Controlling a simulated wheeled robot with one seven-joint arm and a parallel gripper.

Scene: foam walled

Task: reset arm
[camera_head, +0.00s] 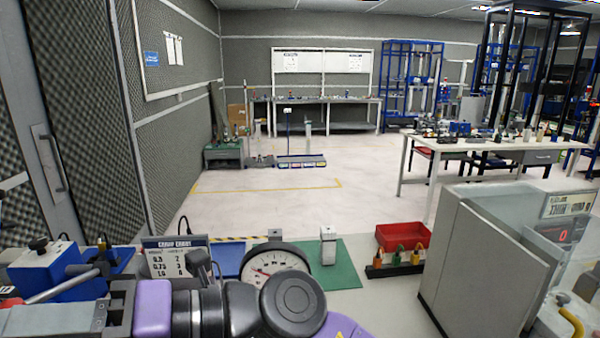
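My arm, purple and black, lies folded across the bottom edge of the head view. My gripper (118,304) appears to be the dark grey end left of the purple ring, low at the left. Its fingertips cannot be made out, so I cannot tell whether it is open or shut or holds anything. It is in front of the near bench (385,300), close to a blue device with a black knob (55,268). Contact between them cannot be judged from this view.
A white table (480,146) stands beyond; open floor (270,205) lies mid-room.

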